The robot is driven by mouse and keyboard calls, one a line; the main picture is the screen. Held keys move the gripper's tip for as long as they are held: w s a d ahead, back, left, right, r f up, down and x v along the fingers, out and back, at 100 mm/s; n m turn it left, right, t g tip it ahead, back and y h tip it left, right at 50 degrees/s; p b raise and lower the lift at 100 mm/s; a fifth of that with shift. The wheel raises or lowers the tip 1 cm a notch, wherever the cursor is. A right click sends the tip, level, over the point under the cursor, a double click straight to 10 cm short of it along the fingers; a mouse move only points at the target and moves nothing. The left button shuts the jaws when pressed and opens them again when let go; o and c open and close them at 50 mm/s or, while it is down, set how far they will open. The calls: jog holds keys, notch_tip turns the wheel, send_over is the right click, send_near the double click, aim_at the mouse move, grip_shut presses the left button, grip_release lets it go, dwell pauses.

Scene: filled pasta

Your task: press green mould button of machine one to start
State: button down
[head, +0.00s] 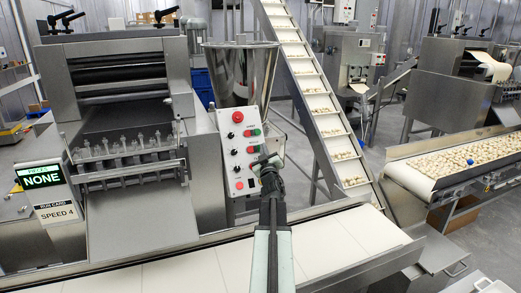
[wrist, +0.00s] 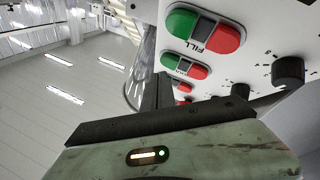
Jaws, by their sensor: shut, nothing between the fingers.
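The control panel (head: 238,150) of the nearest machine is a light upright plate with a red knob at its top, dark dials and paired buttons. In the wrist view, green-and-red button pairs run along the panel (wrist: 255,50). The largest pair has a green half (wrist: 181,22) and a red half and carries the word FILL. A smaller green button (wrist: 169,60) beside a red one comes after it; its label is too small to read. A third pair is partly hidden by my finger. My gripper (head: 266,162) is shut and empty, in front of the panel's lower right; contact cannot be told.
A steel hopper (head: 240,72) stands behind the panel. A white conveyor belt (head: 320,240) crosses below my arm. A sloping conveyor (head: 310,85) carries pasta behind. A display (head: 42,178) at left reads NONE, above a SPEED 4 card (head: 58,213).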

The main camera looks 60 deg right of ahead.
jog(key=shift+w+d+f, duration=0.25)
dwell(0.3)
jog(key=shift+w+d+f+b, duration=0.2)
jog(key=shift+w+b, duration=0.05)
jog(key=shift+b, duration=0.2)
dwell(0.5)
jog(key=shift+s+a+r, duration=0.1)
dwell(0.3)
jog(key=shift+s+a+r+p, duration=0.3)
jog(key=shift+s+r+p, duration=0.05)
jog(key=shift+s+p, duration=0.1)
jog(key=s+a+r+p, duration=0.2)
jog(key=s, duration=0.1)
jog(key=shift+s+a+r+p, duration=0.2)
jog(key=shift+a+r+p, duration=0.1)
jog(key=shift+p, duration=0.05)
dwell(0.6)
